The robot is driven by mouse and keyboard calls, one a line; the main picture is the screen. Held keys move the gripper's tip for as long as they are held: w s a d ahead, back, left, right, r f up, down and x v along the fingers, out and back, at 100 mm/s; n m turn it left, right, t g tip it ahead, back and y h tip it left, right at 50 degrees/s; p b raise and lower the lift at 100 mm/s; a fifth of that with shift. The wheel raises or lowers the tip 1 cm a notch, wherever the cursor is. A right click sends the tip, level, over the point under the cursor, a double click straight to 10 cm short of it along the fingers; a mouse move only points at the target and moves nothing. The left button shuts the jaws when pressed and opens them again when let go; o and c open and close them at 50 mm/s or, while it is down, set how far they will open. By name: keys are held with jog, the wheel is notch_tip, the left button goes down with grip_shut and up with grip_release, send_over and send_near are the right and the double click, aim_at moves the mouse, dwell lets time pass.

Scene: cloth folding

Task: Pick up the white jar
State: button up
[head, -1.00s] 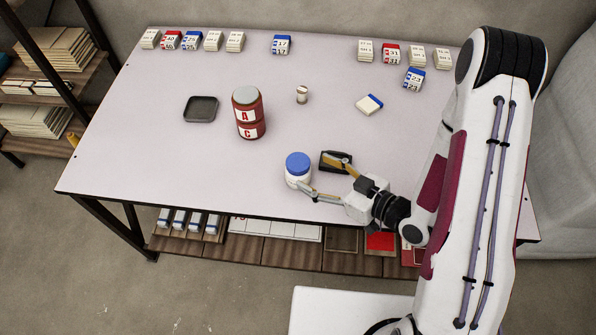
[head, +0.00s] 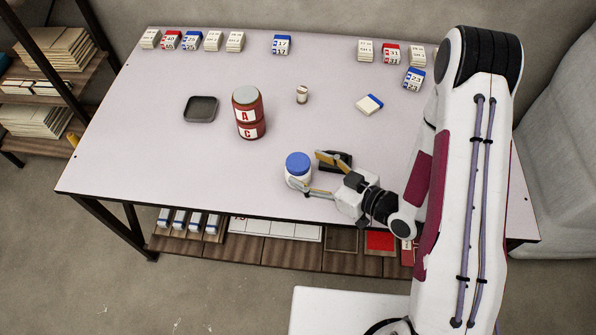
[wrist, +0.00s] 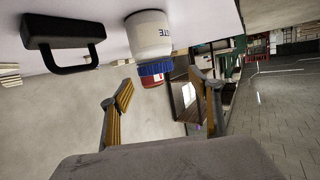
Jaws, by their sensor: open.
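The white jar with a blue lid (head: 298,168) stands upright on the table near its front edge. My gripper (head: 306,172) is open, its two fingers pointing left toward the jar. One finger reaches the jar's front side and the other is toward its back right; I cannot tell whether either touches. In the wrist view the jar (wrist: 151,38) appears inverted, beyond and between the spread fingers of my gripper (wrist: 163,98). Part of the jar's lower body is hidden by the near finger in the head view.
A black handled object (head: 340,160) lies just behind my gripper; it also shows in the wrist view (wrist: 66,38). The table's left front (head: 170,180) is clear.

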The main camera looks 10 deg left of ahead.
aim_at(301, 164)
jog(key=shift+a, duration=0.1)
jog(key=shift+w+a+f, duration=0.65)
jog(key=shift+w+a, duration=0.3)
jog(key=shift+w, duration=0.05)
jog(key=shift+x, duration=1.05)
grip_shut()
